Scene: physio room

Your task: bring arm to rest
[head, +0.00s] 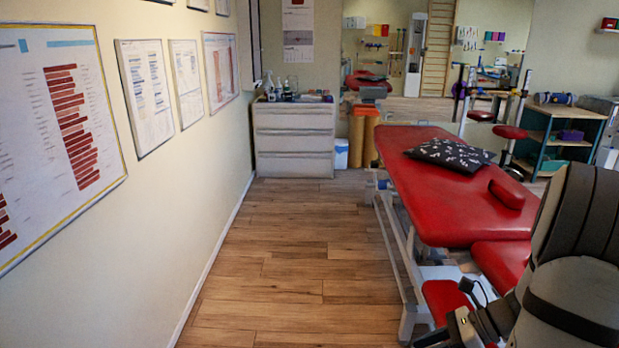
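Part of my own arm, grey with black bands, fills the lower right corner of the head view. Dark, jointed parts at its left, by the bottom edge, may belong to my gripper (462,326). No fingertips can be made out, so I cannot tell whether it is open or shut, or whether it holds anything. These parts show in front of the near end of the red treatment table (440,205); I cannot tell whether they touch it.
A dark patterned pillow (449,154) and a small red cushion (506,194) lie on the table. A wooden floor aisle (290,270) is clear between table and left wall. A drawer cabinet (293,140) with bottles stands at its far end. A shelf unit (560,135) stands right.

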